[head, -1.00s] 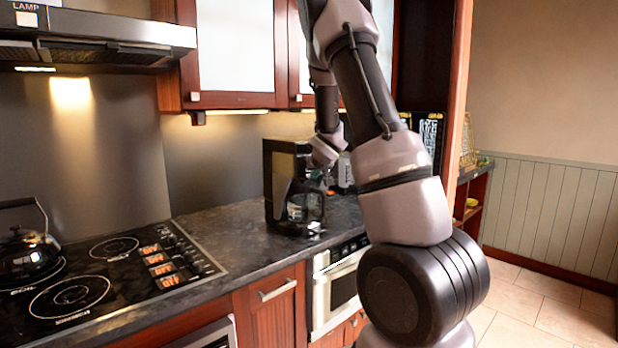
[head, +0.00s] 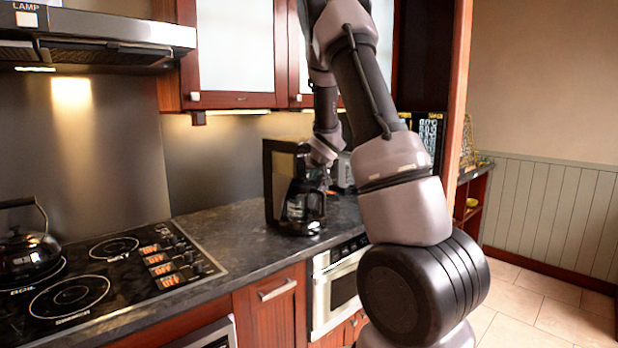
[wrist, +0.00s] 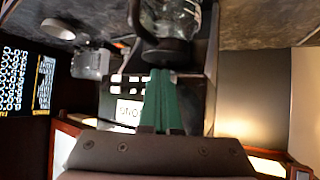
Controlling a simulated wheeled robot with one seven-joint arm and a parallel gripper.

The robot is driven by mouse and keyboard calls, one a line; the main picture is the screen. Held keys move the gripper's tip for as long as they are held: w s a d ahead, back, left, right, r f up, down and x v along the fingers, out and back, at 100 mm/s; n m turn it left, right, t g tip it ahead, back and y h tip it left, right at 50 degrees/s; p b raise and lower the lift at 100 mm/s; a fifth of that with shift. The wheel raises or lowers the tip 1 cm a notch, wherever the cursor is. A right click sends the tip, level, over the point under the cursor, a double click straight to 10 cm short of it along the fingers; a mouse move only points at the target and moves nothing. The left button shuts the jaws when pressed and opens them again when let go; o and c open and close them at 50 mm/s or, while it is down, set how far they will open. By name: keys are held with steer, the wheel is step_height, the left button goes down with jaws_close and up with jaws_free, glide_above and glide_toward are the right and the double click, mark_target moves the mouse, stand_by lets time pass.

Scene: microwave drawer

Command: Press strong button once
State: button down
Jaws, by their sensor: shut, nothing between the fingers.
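A black coffee maker (head: 282,170) stands on the counter with a glass carafe (head: 301,207) at its front. In the wrist view the carafe (wrist: 172,18) is at the top, above the control panel (wrist: 127,88) with small white buttons. A larger white label or button (wrist: 129,112) has dark lettering, partly hidden by my fingers, so I cannot read the whole word. My gripper (wrist: 161,74) is shut and empty, its green fingers over the panel just right of that label. Contact cannot be told. In the head view my gripper is small and dark at the machine's front.
A dark stone counter (head: 225,222) runs left to a cooktop (head: 115,270) with a kettle (head: 24,250). Wall cabinets (head: 236,55) hang above the coffee maker. A grey appliance (wrist: 90,64) stands beside the coffee maker in the wrist view.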

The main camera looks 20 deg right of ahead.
steer(key=shift+s, duration=0.1)
steer(key=shift+s+d, duration=0.2)
steer(key=shift+s, duration=0.35)
steer(key=shift+s+d, duration=0.3)
steer(key=shift+s, duration=0.5)
steer(key=shift+s+d, duration=0.25)
steer(key=shift+s, duration=0.5)
steer(key=shift+s+d, duration=0.3)
steer(key=shift+s, duration=0.5)
steer(key=s+a+r+m+g, duration=0.1)
steer(key=s+a+r+m, duration=0.15)
steer(key=s+r, duration=0.4)
steer(key=s+a+r+m+g, duration=0.1)
steer(key=s+a+r, duration=0.35)
steer(key=s, duration=0.35)
steer(key=s+a+r+y, duration=0.2)
steer(key=s+a, duration=0.3)
steer(key=s, duration=0.5)
steer(key=s+a+r+n+g+y, duration=0.1)
steer(key=s+a+r+y, duration=0.1)
steer(key=s+a, duration=0.4)
steer(key=s, duration=0.4)
steer(key=shift+s+a, duration=0.15)
steer(key=shift+a, duration=0.15)
